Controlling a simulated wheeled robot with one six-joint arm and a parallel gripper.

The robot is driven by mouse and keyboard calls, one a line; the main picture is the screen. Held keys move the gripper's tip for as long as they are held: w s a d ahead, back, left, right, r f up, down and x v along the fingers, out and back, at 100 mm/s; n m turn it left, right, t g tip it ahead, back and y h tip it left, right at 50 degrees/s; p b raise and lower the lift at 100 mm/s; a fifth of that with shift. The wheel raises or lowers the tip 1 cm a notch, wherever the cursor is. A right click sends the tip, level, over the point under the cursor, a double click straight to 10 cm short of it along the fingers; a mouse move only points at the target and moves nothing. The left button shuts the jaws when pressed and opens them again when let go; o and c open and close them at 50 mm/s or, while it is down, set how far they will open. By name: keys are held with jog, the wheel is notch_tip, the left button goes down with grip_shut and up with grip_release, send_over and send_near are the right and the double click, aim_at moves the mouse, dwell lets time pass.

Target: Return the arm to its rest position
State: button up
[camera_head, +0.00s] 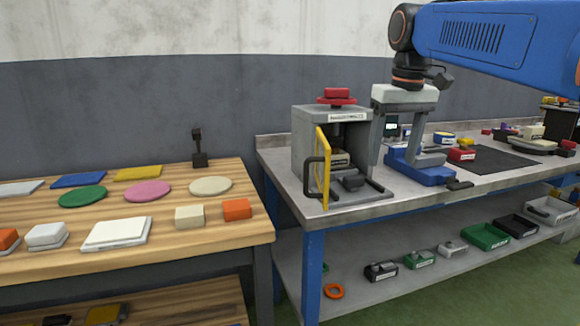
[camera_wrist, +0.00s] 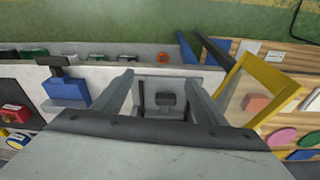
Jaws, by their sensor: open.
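My gripper (camera_head: 397,130) hangs from my blue arm at the upper right in the head view, with a pale block above its grey fingers. It is open and points down over the workbench, between the grey box machine and a blue-based device (camera_head: 420,170). In the wrist view, the two fingers of my gripper (camera_wrist: 158,88) are spread apart. Nothing is seen held between them. The grey machine (camera_head: 303,145) has a red knob on top and a yellow-framed door (camera_head: 322,165) standing open. The yellow frame also shows in the wrist view (camera_wrist: 232,75).
A wooden table (camera_head: 170,235) at left holds coloured discs, plates and blocks. The grey workbench (camera_head: 285,185) carries a dark mat (camera_head: 490,160) and several small parts. Its lower shelf (camera_head: 400,285) holds bins, including a green one (camera_head: 485,237). A wall stands behind.

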jog(key=s+d+f+m+t, duration=0.1)
jog(key=s+d+f, duration=0.1)
jog(key=s+f, duration=1)
jog(key=s+d+f+m+t, duration=0.1)
jog(key=s+d+f+t, duration=0.1)
jog(key=s+f, duration=1)
notch_tip(320, 180, down, 5)
jog(key=shift+d+r, duration=0.1)
jog(key=shift+d, duration=0.7)
jog(key=shift+s, duration=0.1)
